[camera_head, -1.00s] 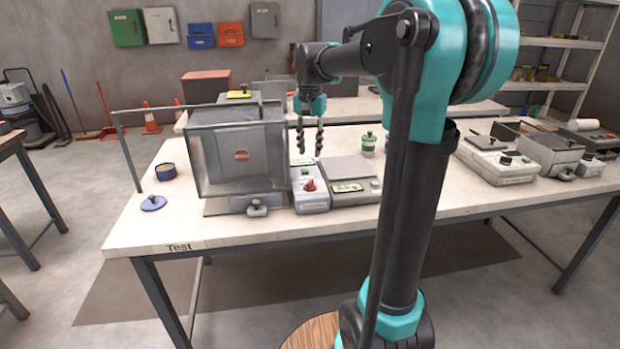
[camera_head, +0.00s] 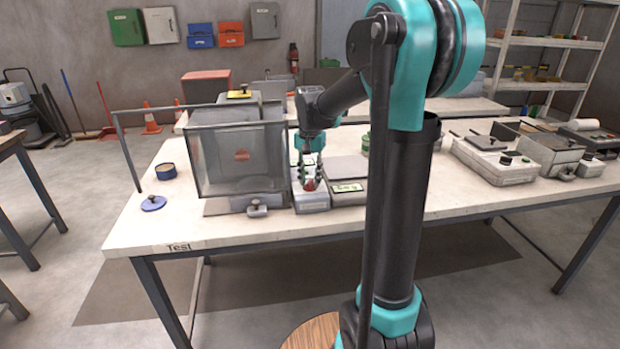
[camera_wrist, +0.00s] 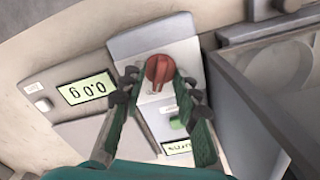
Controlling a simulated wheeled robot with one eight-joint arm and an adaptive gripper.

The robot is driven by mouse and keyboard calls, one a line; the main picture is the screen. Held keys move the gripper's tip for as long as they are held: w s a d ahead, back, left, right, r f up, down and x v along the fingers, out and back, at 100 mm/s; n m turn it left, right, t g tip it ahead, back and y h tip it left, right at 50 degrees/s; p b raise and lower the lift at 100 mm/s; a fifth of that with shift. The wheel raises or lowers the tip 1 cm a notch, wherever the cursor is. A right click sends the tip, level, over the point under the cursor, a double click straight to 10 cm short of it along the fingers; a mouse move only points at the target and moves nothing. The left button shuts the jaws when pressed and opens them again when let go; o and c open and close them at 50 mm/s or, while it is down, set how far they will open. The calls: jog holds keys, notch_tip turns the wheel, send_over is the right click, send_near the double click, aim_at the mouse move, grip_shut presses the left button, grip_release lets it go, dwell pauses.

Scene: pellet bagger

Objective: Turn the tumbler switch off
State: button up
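The red tumbler switch (camera_wrist: 159,70) is a rotary knob on a grey control box (camera_wrist: 150,40), with a green button (camera_wrist: 177,122) and a small label display on the same face. In the head view the switch (camera_head: 310,185) sits at the front of the box (camera_head: 312,203), partly behind my fingers. My gripper (camera_wrist: 158,85) is open, with one finger on each side of the knob. It also shows in the head view (camera_head: 308,179), pointing down over the box. I cannot tell whether the fingertips touch the knob.
A clear-walled machine (camera_head: 240,160) stands directly left of the box. A blue-lidded item (camera_head: 153,203) and a small tub (camera_head: 166,171) lie left on the table.

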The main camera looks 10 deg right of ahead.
grip_shut()
jog(key=shift+n, duration=0.3)
jog(key=n, duration=1.1)
dwell(0.4)
jog(key=shift+n, duration=0.3)
grip_release()
